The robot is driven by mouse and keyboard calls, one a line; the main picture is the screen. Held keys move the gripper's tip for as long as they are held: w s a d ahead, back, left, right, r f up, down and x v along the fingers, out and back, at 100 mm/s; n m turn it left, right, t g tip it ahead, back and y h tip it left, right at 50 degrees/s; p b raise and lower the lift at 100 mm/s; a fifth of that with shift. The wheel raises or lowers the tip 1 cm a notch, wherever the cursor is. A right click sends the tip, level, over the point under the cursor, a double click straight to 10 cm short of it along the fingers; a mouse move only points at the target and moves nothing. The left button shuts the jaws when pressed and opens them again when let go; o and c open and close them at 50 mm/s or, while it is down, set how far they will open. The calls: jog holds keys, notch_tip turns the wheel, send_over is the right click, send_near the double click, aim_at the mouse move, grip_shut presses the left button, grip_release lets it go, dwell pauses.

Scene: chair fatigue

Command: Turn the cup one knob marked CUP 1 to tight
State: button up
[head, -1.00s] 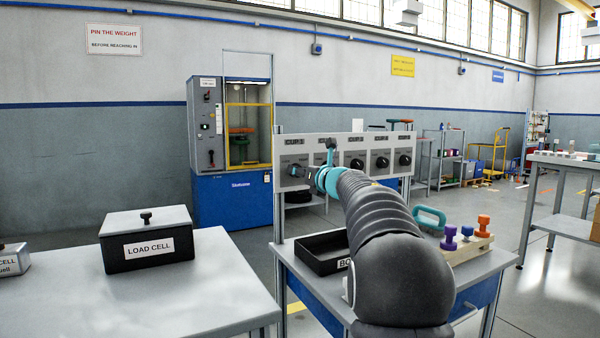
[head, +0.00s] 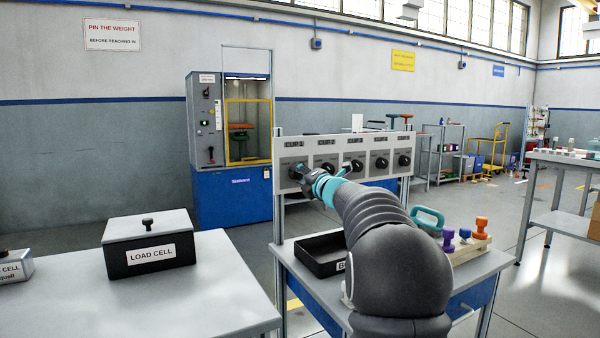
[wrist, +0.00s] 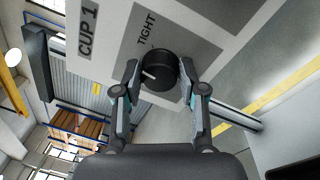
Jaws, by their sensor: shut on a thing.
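The CUP 1 knob (wrist: 158,70) is black and round with a white pointer line. It sits on a grey plate below the word TIGHT (wrist: 147,28) in the wrist view. Its pointer aims left and slightly down in that view, away from the word. My gripper (wrist: 160,76) has one finger on each side of the knob and is shut on it. In the head view the knob (head: 294,168) is at the left end of the panel under its CUP 1 label (head: 294,145), partly hidden by my gripper (head: 304,178).
Several similar knobs sit rightward along the panel (head: 338,142). Below are a black bin (head: 318,262), a teal handle (head: 428,218) and coloured knobs on a block (head: 470,248). A load cell box (head: 150,245) stands on the left table (head: 200,310).

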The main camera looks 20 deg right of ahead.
jog(key=m+p, duration=0.1)
jog(key=m, duration=0.3)
jog(key=shift+m+h+p, duration=0.3)
jog(key=shift+m, duration=0.1)
jog(key=shift+m+p, duration=0.55)
jog(key=shift+m, duration=1.15)
jog(key=shift+f, duration=0.1)
jog(key=o, duration=1.1)
jog(key=shift+a, duration=0.1)
jog(key=shift+o, duration=0.2)
jog(key=s+f, duration=0.1)
jog(key=s, duration=1.1)
jog(key=shift+d, duration=0.2)
